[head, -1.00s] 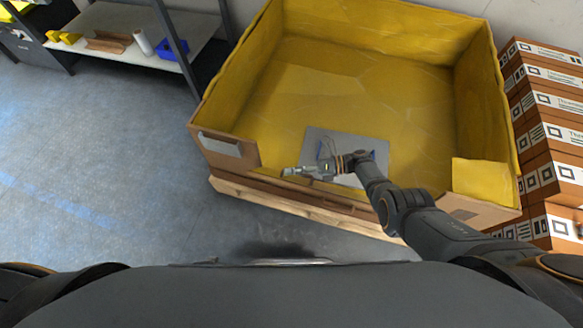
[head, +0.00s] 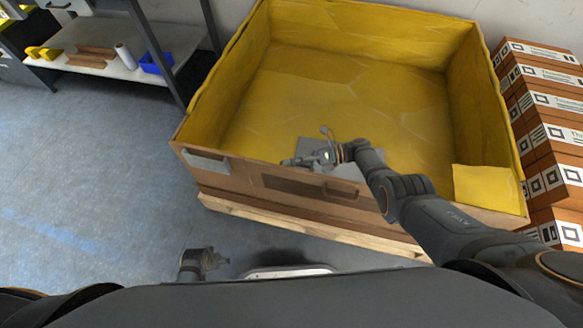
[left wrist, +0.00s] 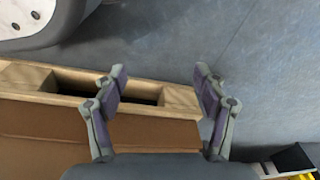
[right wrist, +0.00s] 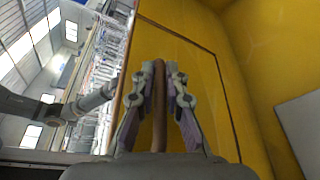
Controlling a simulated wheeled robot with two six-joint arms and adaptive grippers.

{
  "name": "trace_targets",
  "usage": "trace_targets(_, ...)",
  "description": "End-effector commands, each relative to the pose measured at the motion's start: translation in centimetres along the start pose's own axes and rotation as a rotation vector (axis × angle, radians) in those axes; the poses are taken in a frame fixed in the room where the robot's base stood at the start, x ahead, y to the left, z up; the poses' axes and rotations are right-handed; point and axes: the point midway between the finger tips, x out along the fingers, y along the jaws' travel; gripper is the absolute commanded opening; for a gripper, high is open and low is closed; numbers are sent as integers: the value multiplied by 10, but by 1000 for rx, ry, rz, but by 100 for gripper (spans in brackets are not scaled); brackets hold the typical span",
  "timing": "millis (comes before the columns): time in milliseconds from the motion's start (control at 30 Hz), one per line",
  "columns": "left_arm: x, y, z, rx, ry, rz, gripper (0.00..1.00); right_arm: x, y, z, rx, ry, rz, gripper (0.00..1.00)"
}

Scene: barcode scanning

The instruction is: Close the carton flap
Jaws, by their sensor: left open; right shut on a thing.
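The large brown carton (head: 235,185) has a yellow lining and stands on a wooden pallet in the head view. Its front flap (head: 290,187), with a dark slot and a handle cut-out, stands roughly upright between the front corners. My right gripper (head: 308,160) is at the flap's top edge. In the right wrist view, my right gripper (right wrist: 160,75) is shut on the brown flap edge (right wrist: 158,115). My left gripper (head: 218,262) is low, in front of the pallet. In the left wrist view, my left gripper (left wrist: 158,80) is open and empty, above the pallet edge.
A grey sheet (head: 308,144) lies inside the carton behind the flap, partly hidden by my right arm. The wooden pallet (head: 300,230) juts out below the carton. Stacked labelled boxes (head: 550,130) stand close at right. The floor at left (head: 90,160) is clear.

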Motion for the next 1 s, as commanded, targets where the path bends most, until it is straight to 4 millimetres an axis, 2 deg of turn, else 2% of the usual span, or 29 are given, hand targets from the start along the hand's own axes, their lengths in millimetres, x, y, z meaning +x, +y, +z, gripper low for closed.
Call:
trace_targets(200, -9, 3, -8, 0, -3, 6, 71, 0, -6, -2, 6, 6, -5, 0)
trace_targets(567, -10, 3, -8, -1, -3, 6, 71, 0, -6, -2, 7, 7, -7, 0)
trace_targets(600, -10, 3, -8, 0, -3, 6, 71, 0, -7, -2, 7, 7, -7, 13)
trace_targets(767, -10, 3, -8, -1, -3, 6, 71, 0, -6, -2, 6, 6, -5, 34)
trace_targets(1000, -11, 3, -8, -1, -3, 6, 71, -1, -5, 0, 4, 4, -3, 34)
